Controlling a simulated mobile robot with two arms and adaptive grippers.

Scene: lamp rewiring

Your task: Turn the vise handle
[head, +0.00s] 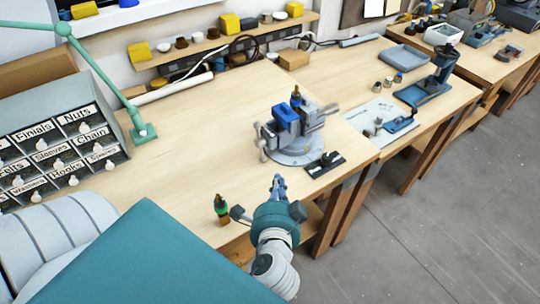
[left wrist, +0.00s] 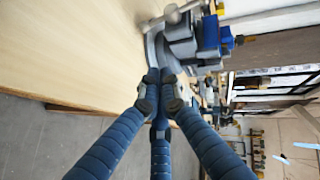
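The vise (head: 292,138), grey with a blue jaw part, stands on a round base on the workbench. Its handle (head: 263,145), a bar with rounded ends, is on the vise's left side. In the left wrist view the vise (left wrist: 190,35) is at the top, with the handle (left wrist: 178,12) at the upper edge. My left gripper (head: 278,182) is below the vise, over the bench's front edge, apart from the handle. Its blue fingers (left wrist: 161,90) converge with dark tips close together and nothing visible between them. My right gripper is not in view.
A labelled drawer cabinet (head: 60,150) and a green lamp arm (head: 100,80) are at left. The bench left of the vise is mostly clear.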

